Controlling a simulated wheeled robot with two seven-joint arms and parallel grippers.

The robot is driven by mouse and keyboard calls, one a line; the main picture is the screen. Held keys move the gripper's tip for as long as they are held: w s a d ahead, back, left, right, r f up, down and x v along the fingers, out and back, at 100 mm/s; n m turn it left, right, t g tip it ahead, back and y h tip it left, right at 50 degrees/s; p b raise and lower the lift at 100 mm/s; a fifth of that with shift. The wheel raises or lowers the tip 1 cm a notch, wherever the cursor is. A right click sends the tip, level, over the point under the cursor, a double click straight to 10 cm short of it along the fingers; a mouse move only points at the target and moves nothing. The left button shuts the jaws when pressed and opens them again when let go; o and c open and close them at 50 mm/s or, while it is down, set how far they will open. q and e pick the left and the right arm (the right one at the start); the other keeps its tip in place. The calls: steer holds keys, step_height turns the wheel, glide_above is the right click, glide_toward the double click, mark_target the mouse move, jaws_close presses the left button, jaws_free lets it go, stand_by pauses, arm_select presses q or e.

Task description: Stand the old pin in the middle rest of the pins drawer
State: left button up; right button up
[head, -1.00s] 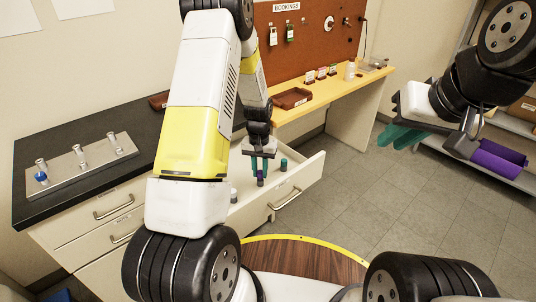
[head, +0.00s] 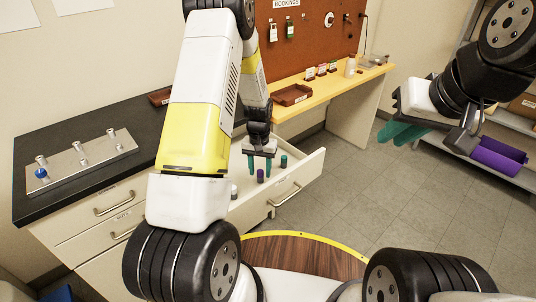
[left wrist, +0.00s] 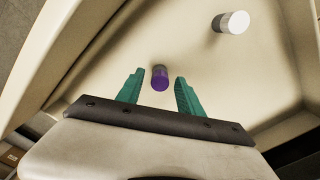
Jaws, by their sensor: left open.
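The pins drawer (head: 312,166) is pulled open under the black counter. I cannot tell from any marking which is the old pin; the rest under the purple one is hidden. My left gripper (head: 259,168) is open above the purple pin. In the left wrist view the purple pin (left wrist: 160,78) shows between and beyond the fingertips, apart from both; the white pin (left wrist: 234,22) is at upper right. My right gripper (head: 400,133) hangs away to the right.
A metal plate with several posts (head: 82,160), one with a blue part, lies on the black counter (head: 60,199). A brown tray (head: 292,95) sits on the yellow bench. The drawer's walls surround the pins.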

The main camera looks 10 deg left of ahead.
arm_select(q)
steer(key=shift+r, duration=3.5)
step_height(320, 180, up, 8)
step_height(320, 180, up, 7)
steer(key=t, duration=0.1)
glide_above(260, 171)
steer(key=s, duration=0.3)
steer(key=s+d+r+t+h, duration=0.1)
steer(key=s+r+t, duration=0.1)
steer(key=s+r, duration=0.55)
steer(key=s+d+r+t+h, duration=0.1)
steer(key=s+r+t, duration=0.2)
steer(key=s, duration=1)
step_height(260, 171, up, 3)
steer(key=shift+s+r, duration=0.1)
steer(key=shift+s, duration=0.2)
